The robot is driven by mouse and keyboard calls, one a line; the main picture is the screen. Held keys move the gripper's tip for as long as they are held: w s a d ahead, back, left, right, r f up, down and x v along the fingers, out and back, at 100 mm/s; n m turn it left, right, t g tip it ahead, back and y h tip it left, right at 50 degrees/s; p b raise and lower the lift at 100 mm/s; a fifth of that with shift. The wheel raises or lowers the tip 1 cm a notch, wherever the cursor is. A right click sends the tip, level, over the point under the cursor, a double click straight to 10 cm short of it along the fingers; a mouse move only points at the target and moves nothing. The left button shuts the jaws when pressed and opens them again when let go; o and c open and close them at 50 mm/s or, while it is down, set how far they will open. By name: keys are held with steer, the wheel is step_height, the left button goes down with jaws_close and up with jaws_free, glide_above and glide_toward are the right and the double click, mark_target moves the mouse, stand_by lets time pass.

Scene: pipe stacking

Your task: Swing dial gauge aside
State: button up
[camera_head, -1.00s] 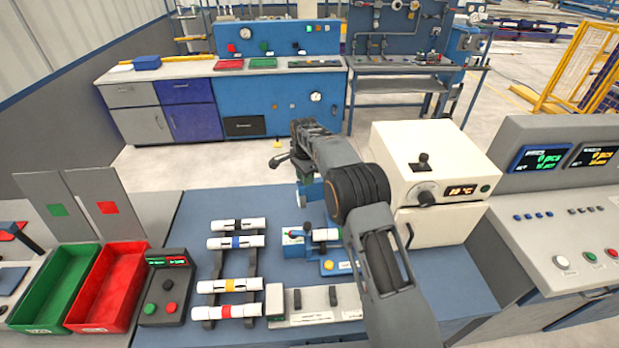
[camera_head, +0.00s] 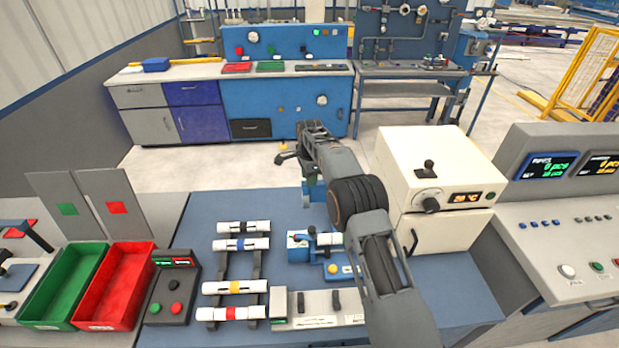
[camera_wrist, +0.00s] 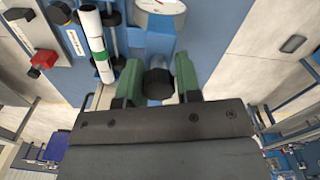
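The dial gauge (camera_wrist: 160,5) shows only its lower face at the top edge of the wrist view. A blue arm (camera_wrist: 150,42) runs from it toward a dark round knob (camera_wrist: 158,84). My gripper (camera_wrist: 158,58) has its green fingers apart, one on each side of the knob, with narrow gaps; I cannot make out any contact. A white pipe with a green band (camera_wrist: 100,50) lies left of the blue arm. In the head view the blue gauge fixture (camera_head: 300,252) stands on the bench, partly hidden by my arm. My gripper (camera_head: 312,128) shows small there.
A rack with several banded white pipes (camera_head: 236,272) is left of the fixture. A white oven (camera_head: 440,170) stands close on the right. Red (camera_head: 120,290) and green (camera_head: 60,290) bins and a button box (camera_head: 172,290) are at left.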

steer(key=o, duration=0.4)
steer(key=shift+r, duration=0.1)
step_height(320, 180, up, 6)
steer(key=shift+r+b, duration=0.2)
steer(key=shift+b, duration=0.15)
steer(key=shift+r, duration=0.45)
